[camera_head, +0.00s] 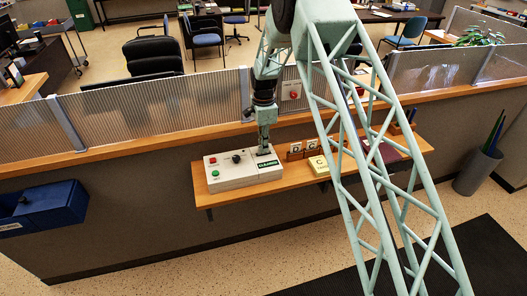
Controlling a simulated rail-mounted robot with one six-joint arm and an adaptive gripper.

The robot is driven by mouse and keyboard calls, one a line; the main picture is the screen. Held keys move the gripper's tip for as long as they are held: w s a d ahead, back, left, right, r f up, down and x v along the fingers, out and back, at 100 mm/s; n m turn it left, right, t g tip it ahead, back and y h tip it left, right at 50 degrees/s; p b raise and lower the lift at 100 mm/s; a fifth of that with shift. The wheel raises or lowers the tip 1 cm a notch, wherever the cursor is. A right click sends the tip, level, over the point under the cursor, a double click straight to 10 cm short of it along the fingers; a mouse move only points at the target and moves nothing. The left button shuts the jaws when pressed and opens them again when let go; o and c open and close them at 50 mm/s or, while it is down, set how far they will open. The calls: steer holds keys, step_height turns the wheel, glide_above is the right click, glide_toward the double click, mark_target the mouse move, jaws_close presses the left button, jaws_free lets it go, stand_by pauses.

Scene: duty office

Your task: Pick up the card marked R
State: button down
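My gripper (264,151) points down at the right end of a pale control box (236,172) on the wooden shelf. It is small and seen from behind, so I cannot tell whether its fingers are open or shut. Two small white cards stand upright in wooden holders to its right: one seems to read D (296,147), the other seems to read C (311,144). A yellow block or pad (318,164) with a white marked face lies in front of them. I cannot make out a card marked R; my arm's lattice hides part of the shelf.
The box has a red button, a green button, a black knob and a dark-green label (267,164). A dark red book or folder (383,151) lies farther right on the shelf (290,180). A ribbed screen (150,112) stands behind. A blue bin (42,208) hangs at left.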

steer(key=shift+r, duration=0.1)
steer(key=shift+r+b, duration=0.85)
steer(key=shift+r, duration=4.1)
